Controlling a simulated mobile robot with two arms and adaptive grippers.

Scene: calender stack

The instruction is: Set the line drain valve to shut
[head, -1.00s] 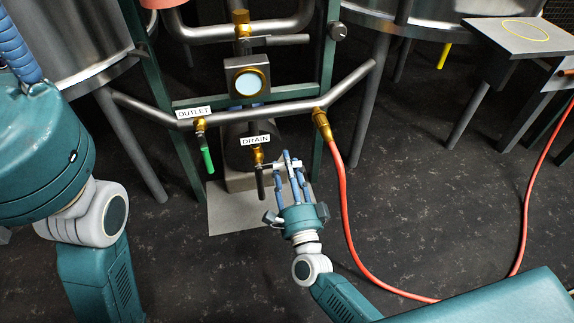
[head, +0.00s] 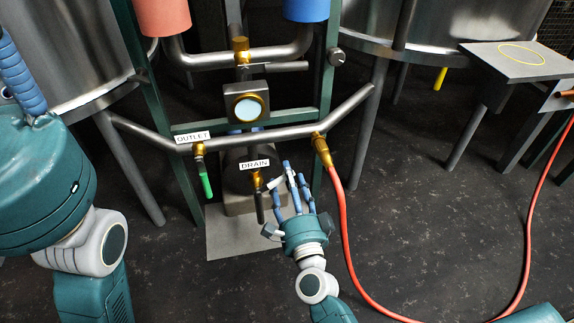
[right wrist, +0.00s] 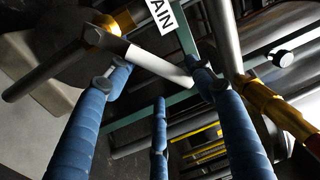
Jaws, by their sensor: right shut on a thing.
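The line drain valve (head: 256,181) is a brass fitting under the DRAIN label (head: 254,164), on the lower pipework. A dark rod (head: 260,208) hangs straight down from it. A pale bar, the valve's lever (right wrist: 155,67), reaches right from the brass body (right wrist: 102,32) in the right wrist view. My right gripper (head: 288,177) is just right of the valve, its blue fingers pointing up and shut on this lever. The left and right fingers touch the bar from either side in the wrist view. My left arm shows at the left; its gripper is out of view.
The OUTLET valve with a green handle (head: 206,180) hangs left of the drain. A red hose (head: 349,240) runs from a brass fitting (head: 321,151) at the right to the floor. Green frame posts (head: 327,60) stand either side. A grey table (head: 520,56) stands far right.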

